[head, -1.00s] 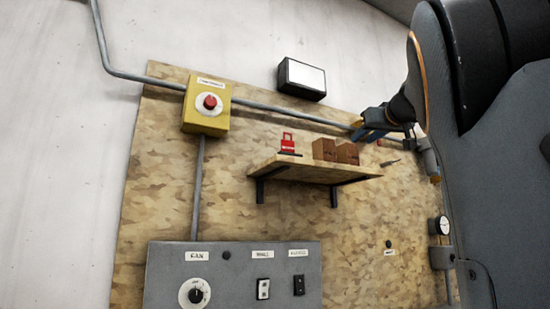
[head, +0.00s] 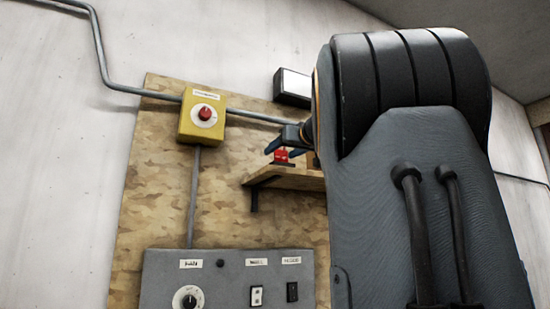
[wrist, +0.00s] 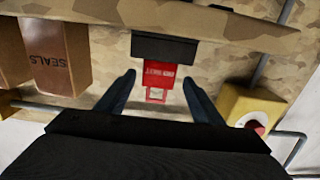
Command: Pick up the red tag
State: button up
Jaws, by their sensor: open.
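The red tag (head: 281,156) stands on the wooden shelf (head: 290,179), at its left end. In the wrist view the red tag (wrist: 158,76), with pale lettering and an open loop, shows against a black block (wrist: 163,48). My gripper (head: 284,146) is at the tag, partly hidden behind my own arm in the head view. In the wrist view my gripper (wrist: 158,80) is open, with one blue finger on each side of the tag and a gap to both. The fingers do not touch the tag.
Brown boxes (wrist: 58,55), one marked SEALS, stand on the shelf beside the tag. A yellow box with a red button (head: 203,117) is on the board at left. A grey control panel (head: 225,283) is below.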

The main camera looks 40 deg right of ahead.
aim_at(276, 157)
jog(key=p+x, duration=0.2)
jog(key=x, duration=0.3)
jog(key=shift+w+d+f+p, duration=0.1)
jog(key=shift+w+d+p, duration=0.15)
jog(key=shift+p, duration=0.15)
jog(key=shift+c, duration=0.4)
jog(key=c, duration=1.1)
notch_tip(276, 157, up, 10)
jog(key=shift+s+d+p, duration=0.1)
jog(key=shift+p, duration=0.8)
